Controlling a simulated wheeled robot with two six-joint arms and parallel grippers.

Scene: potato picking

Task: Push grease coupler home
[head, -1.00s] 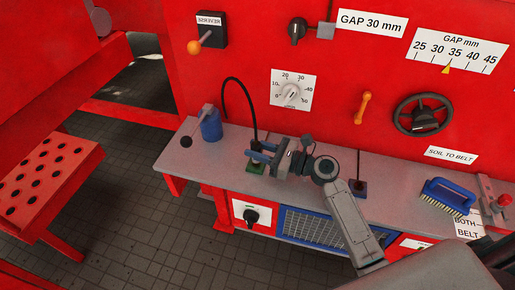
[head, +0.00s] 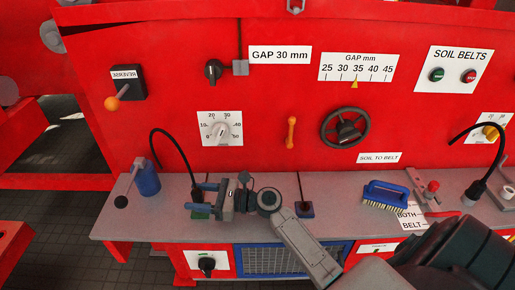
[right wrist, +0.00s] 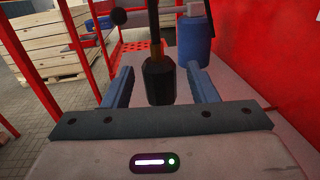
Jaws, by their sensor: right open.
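The grease coupler is a dark cylinder (right wrist: 160,80) on the end of a black hose (head: 177,140). In the right wrist view it stands between the two blue fingers, with visible gaps on both sides. In the head view it is largely hidden by my right gripper (head: 201,197), whose open blue fingers reach left around the hose's lower end. Whether the coupler is fully seated cannot be seen. My left gripper is not in view.
A blue canister (head: 148,179) with a black-knobbed lever stands left of the gripper. On the grey shelf (head: 345,213) to the right are a dark socket base (head: 304,209) and a blue brush (head: 384,194). The red panel (head: 270,110) with dials and a handwheel (head: 345,127) rises behind.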

